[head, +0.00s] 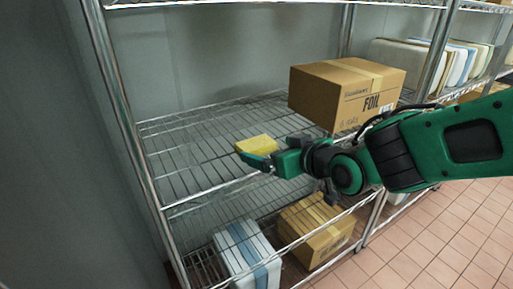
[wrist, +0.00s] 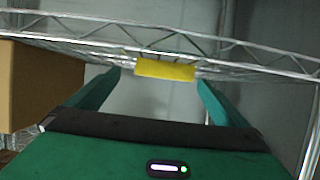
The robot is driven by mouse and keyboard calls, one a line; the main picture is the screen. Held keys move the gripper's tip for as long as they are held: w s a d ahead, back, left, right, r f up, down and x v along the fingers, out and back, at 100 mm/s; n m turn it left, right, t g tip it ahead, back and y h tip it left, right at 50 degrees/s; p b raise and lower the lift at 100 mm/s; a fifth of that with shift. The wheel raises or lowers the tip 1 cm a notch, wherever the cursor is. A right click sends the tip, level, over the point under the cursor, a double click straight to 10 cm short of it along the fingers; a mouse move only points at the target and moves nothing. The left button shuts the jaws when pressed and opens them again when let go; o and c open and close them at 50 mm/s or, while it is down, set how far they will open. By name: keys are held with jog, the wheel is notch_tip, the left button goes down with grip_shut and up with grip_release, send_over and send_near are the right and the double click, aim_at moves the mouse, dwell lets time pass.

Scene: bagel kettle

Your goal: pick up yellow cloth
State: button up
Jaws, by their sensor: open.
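The yellow cloth (head: 258,144) is a small yellow block-like piece on the wire shelf in the head view, just beyond my gripper's tips. In the wrist view the yellow cloth (wrist: 165,69) shows between and ahead of my two green fingers, near the wire shelf's edge. My gripper (head: 258,162) is open, with a wide gap between its fingers in the wrist view (wrist: 160,82). I see nothing held in it. In the head view the near finger covers the lower edge of the cloth, and I cannot tell whether they touch.
A cardboard foil box (head: 335,97) stands on the same shelf (head: 185,165) to the right, close to my arm. A metal post (head: 125,120) stands at the left. Below are another cardboard box (head: 318,230) and a white-blue package (head: 247,255). The shelf left of the cloth is bare.

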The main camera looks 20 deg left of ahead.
aim_at(262, 147)
jog(key=shift+x, duration=2.55)
jog(key=shift+s+a, duration=0.15)
jog(key=shift+s, duration=0.1)
jog(key=shift+c, duration=0.3)
jog(key=c, duration=1.1)
jog(key=shift+o, duration=0.2)
jog(key=shift+r, duration=0.1)
